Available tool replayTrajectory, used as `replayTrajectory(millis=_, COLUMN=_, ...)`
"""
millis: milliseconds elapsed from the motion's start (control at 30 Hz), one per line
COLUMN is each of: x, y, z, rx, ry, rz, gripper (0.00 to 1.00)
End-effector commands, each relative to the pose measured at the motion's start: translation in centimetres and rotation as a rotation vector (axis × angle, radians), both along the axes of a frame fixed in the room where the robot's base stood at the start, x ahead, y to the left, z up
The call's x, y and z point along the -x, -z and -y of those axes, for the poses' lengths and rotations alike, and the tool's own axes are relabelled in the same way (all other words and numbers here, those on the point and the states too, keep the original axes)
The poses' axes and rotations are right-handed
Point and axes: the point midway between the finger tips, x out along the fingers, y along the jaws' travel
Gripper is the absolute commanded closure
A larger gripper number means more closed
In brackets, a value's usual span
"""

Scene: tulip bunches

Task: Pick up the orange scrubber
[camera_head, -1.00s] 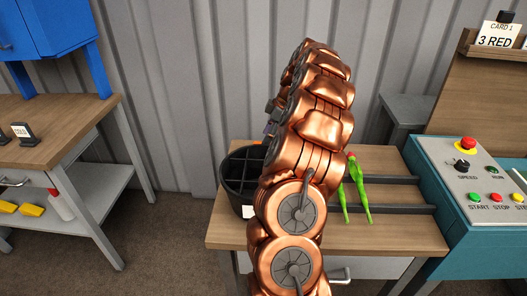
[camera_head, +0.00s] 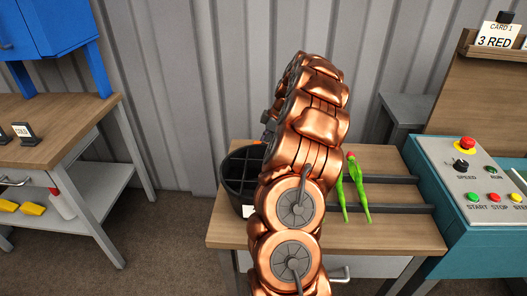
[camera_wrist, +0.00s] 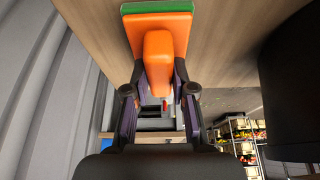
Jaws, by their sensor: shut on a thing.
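The orange scrubber (camera_wrist: 158,50) has an orange body and handle with a green pad along its far edge. In the wrist view it sits between the fingers of my gripper (camera_wrist: 159,78), which are shut on its handle. A wooden surface lies behind it; I cannot tell whether the pad touches it. In the head view my copper arm hides the scrubber and most of my gripper.
A black divided bucket (camera_head: 238,180) and green tulips (camera_head: 357,188) with red heads are on the wooden table (camera_head: 390,235). A teal control panel (camera_head: 475,190) stands right, a workbench (camera_head: 60,125) left. The wrist view shows stocked shelves (camera_wrist: 240,135).

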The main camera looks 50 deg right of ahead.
Motion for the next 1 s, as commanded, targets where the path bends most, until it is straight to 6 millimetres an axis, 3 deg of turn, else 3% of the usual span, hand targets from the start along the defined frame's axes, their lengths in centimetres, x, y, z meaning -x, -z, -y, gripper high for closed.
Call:
replayTrajectory(millis=100, x=0.0, y=0.0, z=0.0, rx=0.0, ry=0.0, rz=0.0, gripper=1.0)
replayTrajectory(millis=533, x=-0.1, y=-0.7, z=0.0, rx=0.002, ry=0.0, rz=0.001, gripper=1.0)
replayTrajectory(millis=1000, x=-0.1, y=-8.1, z=0.1, rx=0.003, ry=0.001, rz=0.003, gripper=1.0)
